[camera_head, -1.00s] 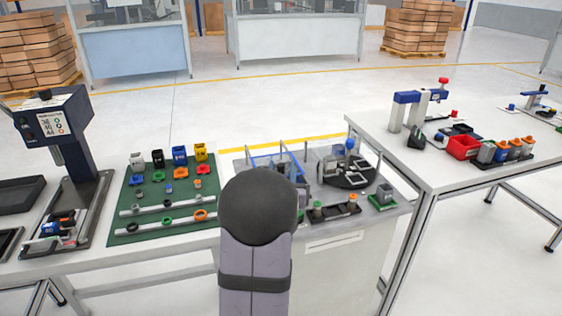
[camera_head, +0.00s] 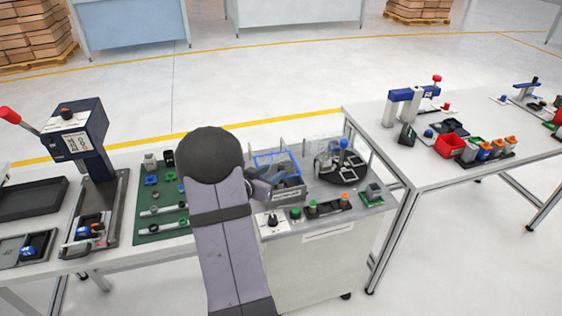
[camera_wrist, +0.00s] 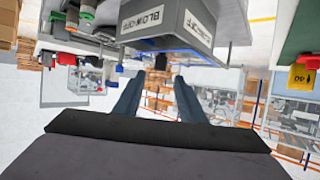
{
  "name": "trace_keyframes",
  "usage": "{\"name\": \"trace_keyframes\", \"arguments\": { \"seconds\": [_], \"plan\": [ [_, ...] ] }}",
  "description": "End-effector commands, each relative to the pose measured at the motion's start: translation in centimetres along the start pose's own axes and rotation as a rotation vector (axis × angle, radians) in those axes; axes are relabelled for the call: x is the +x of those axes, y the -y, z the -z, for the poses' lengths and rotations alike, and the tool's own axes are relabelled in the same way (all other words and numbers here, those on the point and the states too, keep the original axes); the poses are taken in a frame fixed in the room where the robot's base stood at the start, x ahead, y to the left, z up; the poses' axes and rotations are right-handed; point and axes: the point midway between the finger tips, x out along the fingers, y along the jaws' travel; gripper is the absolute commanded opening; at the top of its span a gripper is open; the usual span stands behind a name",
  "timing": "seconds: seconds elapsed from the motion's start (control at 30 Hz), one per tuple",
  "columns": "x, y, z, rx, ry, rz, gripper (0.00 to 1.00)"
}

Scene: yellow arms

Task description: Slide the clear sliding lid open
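The clear lid (camera_head: 277,164) is a see-through panel with a blue frame over a grey blow-off box (camera_head: 290,191) in the middle of the bench. In the wrist view, which looks upside down, the grey box (camera_wrist: 172,22) carries blow-off labels, and a blue edge (camera_wrist: 178,51) runs along it. My gripper (camera_wrist: 157,84) is open, its two fingers apart and pointing towards the box, with nothing clearly held between them. In the head view my gripper (camera_head: 264,186) is dark, partly hidden behind my arm, and close to the box's left side. I cannot tell whether it touches.
A black round turntable (camera_head: 341,168) with a clear guard stands right of the box. A button strip (camera_head: 326,208) lies in front. A green mat (camera_head: 160,215) with small parts and a press (camera_head: 80,150) are left. A second table (camera_head: 455,150) stands right.

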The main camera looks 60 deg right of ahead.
Motion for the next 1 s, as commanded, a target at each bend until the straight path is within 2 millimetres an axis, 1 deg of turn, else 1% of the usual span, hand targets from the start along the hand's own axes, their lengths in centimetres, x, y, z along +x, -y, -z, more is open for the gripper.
{"name": "trace_keyframes", "arguments": {
  "seconds": [0.17,0.27,0.6,0.73,0.87,1.0],
  "plan": [
    [0.3,0.0,-0.1,0.0,0.001,-0.002,0.37],
    [1.1,-0.1,-0.1,0.0,0.001,-0.002,0.37],
    [5.2,-0.1,0.0,0.001,0.001,-0.003,0.37],
    [6.4,-0.1,0.0,0.001,0.002,-0.002,0.37],
    [7.2,-0.1,-0.1,0.0,0.001,-0.001,0.37],
    [7.4,0.0,0.0,0.001,0.0,0.0,0.37]
  ]
}}
